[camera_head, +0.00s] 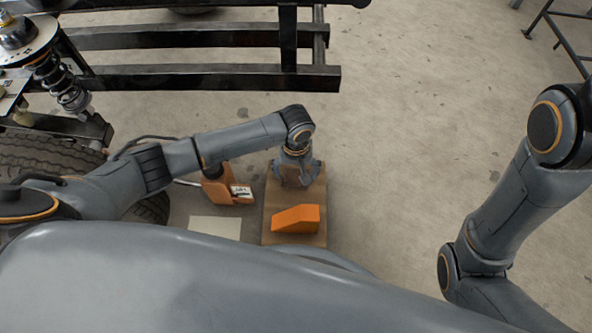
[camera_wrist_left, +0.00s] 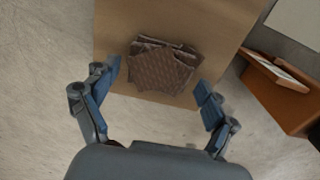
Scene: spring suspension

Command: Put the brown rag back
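The brown rag (camera_wrist_left: 165,66) is a crumpled, patterned dark brown cloth. It lies on a tan board-like surface (camera_wrist_left: 125,20) in the left wrist view. My left gripper (camera_wrist_left: 158,88) is open, with one finger on each side of the rag's near edge; I see no grip on it. In the head view my left gripper (camera_head: 297,183) points down over the far part of the tan surface (camera_head: 280,238), and mostly hides the rag there. My right arm shows at the right, but its gripper is out of view.
An orange wedge-shaped block (camera_head: 296,219) sits on the near part of the tan surface. A brown-orange holder (camera_head: 216,188) and a pale flat sheet (camera_head: 215,227) lie to its left. A black frame (camera_head: 200,78) stands beyond.

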